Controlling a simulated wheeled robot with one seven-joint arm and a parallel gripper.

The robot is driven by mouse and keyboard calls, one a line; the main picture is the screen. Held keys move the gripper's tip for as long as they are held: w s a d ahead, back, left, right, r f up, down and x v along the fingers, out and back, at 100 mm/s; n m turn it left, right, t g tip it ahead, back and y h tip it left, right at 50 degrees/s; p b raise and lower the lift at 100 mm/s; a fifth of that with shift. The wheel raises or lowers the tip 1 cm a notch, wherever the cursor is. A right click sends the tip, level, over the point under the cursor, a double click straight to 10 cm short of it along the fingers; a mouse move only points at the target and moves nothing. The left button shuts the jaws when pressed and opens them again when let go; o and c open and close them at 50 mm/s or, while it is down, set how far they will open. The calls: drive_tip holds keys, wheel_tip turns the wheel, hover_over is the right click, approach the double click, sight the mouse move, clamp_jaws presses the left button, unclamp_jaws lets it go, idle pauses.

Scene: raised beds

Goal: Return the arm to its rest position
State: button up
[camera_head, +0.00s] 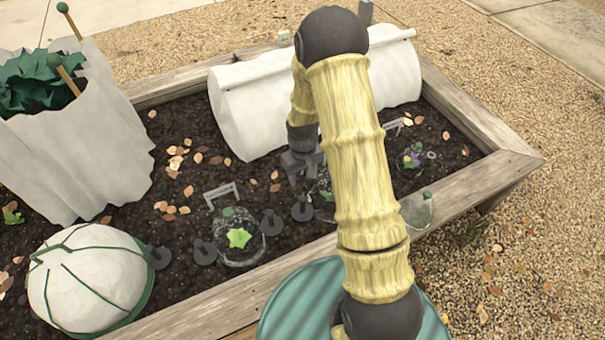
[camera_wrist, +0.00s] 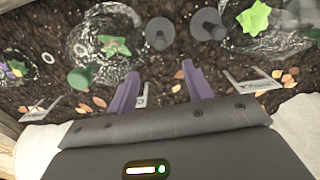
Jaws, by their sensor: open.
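My arm rises from the front of the raised bed (camera_head: 467,200) and bends over it in the head view. My gripper (camera_head: 305,180) points down above the soil, partly hidden by the arm. In the wrist view my gripper (camera_wrist: 160,78) has its two purple fingers apart, with only soil and leaves seen between them. A clear dome (camera_wrist: 90,35) over a green plant lies beyond the left finger. Two dark grey knobbed pegs (camera_wrist: 160,32) stand in the soil beyond the fingertips.
A white cover tunnel (camera_head: 240,110) lies behind the arm. A tall white fabric wrap (camera_head: 75,140) with green leaves and a round white bundle (camera_head: 88,278) stand at left. A clear dome (camera_head: 238,240) covers a bright plant. A teal ribbed round thing (camera_head: 285,310) is at the front.

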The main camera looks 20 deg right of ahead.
drive_tip(key=s+r+m+t, duration=0.3)
drive_tip(key=s+r, duration=1.2)
drive_tip(key=r, duration=0.5)
wheel_tip(320, 180, up, 29)
drive_tip(key=p, duration=2.9)
drive_tip(key=shift+s+r+p, duration=0.15)
drive_tip(key=shift+r+p, duration=0.05)
drive_tip(key=shift+p, duration=0.15)
